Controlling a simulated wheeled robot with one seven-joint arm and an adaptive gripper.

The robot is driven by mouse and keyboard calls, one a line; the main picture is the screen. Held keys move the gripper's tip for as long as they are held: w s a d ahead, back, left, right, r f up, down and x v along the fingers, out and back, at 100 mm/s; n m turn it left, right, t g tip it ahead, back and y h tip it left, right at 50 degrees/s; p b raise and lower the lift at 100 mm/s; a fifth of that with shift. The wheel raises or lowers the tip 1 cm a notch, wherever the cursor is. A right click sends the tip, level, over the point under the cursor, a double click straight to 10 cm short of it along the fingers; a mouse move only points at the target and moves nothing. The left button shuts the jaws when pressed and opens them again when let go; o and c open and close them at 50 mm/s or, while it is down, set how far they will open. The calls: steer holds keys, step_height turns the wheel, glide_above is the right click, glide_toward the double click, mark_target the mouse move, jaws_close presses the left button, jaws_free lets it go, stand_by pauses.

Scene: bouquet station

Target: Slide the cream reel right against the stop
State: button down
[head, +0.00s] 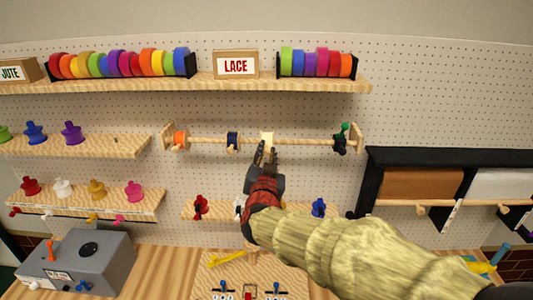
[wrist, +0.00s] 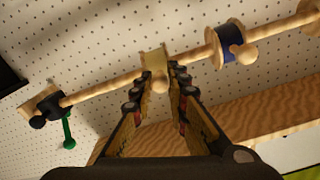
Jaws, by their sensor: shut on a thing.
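The cream reel (head: 267,136) is on a horizontal wooden rod (head: 300,142) in front of the pegboard. My gripper (head: 265,150) reaches up from below and is shut on the cream reel. In the wrist view the reel (wrist: 154,60) and its pale knob sit between my fingertips (wrist: 160,84). The black stop (head: 340,144) with a green handle is near the rod's right end in the head view. A stretch of bare rod separates the reel from it. The stop (wrist: 44,104) is at the left in the wrist view.
A navy reel (head: 232,141) and an orange reel (head: 180,140) are on the rod left of the cream one. A shelf (head: 225,209) with small spools lies below the rod. A black-framed roll rack (head: 372,180) stands to the right.

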steer(key=shift+d, duration=0.1)
steer(key=d+b, duration=0.9)
steer(key=d, duration=0.4)
steer(key=shift+s+d, duration=0.25)
steer(key=shift+d, duration=0.05)
steer(key=c, duration=1.7)
jaws_free()
steer(key=shift+s, duration=0.1)
